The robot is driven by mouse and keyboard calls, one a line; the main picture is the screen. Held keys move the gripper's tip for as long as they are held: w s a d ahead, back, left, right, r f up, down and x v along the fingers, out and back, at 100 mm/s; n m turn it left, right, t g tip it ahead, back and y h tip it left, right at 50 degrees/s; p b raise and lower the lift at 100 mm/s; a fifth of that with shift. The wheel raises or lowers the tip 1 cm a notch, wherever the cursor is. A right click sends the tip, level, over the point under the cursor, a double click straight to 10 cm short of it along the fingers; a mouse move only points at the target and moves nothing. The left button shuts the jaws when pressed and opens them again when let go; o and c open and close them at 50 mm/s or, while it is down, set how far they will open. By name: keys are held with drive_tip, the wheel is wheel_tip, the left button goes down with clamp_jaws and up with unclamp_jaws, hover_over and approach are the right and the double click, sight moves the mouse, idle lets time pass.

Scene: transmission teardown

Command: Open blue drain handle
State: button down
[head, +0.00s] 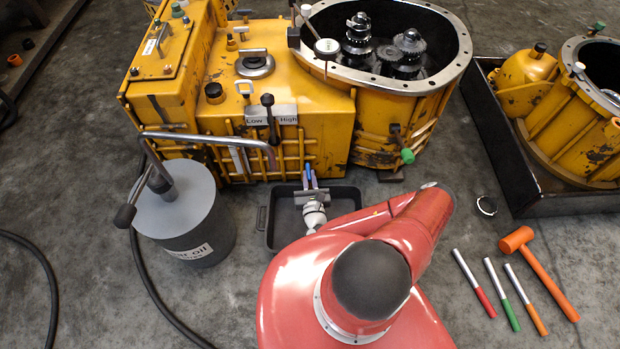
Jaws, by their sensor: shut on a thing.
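The blue drain handle (308,170) is a small blue piece low on the front of the yellow transmission housing (325,132). My gripper (311,186) is at the blue handle, with its jaws shut on it. The handle stands upright, with its top showing above the jaws. Its lower part is hidden by the gripper. A black drain tray (264,236) lies on the floor under the gripper, partly covered by my red arm. I cannot see any oil flowing.
A grey oil drum (190,225) with a pump and bent pipe stands left of the tray. A green-handled valve (407,156) sticks out at the housing's right. An orange mallet (540,275) and several coloured-handled tools lie at right. A black hose crosses the floor at left.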

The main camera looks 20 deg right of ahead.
sight(309, 177)
drive_tip(key=shift+r, duration=0.1)
idle(0.3)
drive_tip(key=c, duration=1.4)
unclamp_jaws()
drive_tip(key=shift+c, duration=0.2)
wheel_tip(309, 177, up, 20)
drive_tip(key=p, duration=0.4)
